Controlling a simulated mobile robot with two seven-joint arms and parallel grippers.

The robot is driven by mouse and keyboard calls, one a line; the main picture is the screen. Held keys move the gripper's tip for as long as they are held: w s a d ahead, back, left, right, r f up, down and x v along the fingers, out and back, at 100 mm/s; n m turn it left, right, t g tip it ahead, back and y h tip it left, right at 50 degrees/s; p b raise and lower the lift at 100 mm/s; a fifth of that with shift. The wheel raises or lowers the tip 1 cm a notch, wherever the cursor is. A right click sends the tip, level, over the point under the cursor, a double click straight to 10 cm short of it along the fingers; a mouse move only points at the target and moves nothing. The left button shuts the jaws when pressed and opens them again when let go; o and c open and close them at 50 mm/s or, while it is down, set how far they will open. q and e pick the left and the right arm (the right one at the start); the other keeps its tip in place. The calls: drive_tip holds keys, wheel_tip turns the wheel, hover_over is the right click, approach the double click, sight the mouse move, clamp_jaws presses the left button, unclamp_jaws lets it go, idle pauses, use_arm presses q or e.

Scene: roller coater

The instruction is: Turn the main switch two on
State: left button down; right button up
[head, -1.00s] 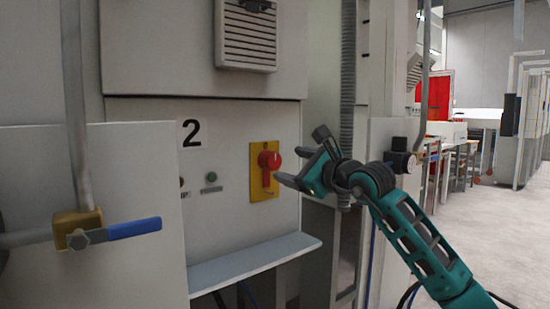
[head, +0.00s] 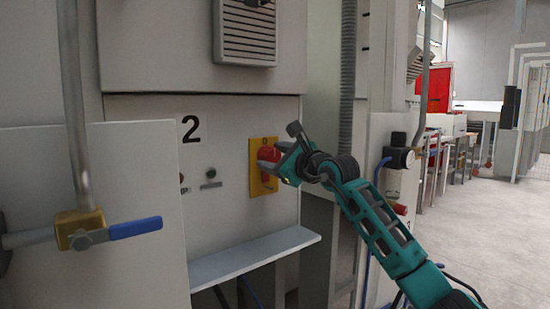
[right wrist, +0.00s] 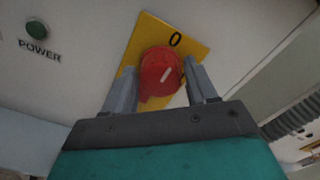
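The main switch two is a red rotary knob (head: 268,149) on a yellow plate (head: 264,186), on the grey panel marked 2. My left gripper is not in view.
A green POWER button (right wrist: 36,30) is left of the plate. A grey shelf (head: 255,255) juts out below the panel. A pipe valve with a blue handle (head: 135,228) stands at the left. A ribbed hose (head: 347,85) hangs to the right. Open floor (head: 490,240) lies right.

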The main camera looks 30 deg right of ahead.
drive_tip(key=c, duration=0.7)
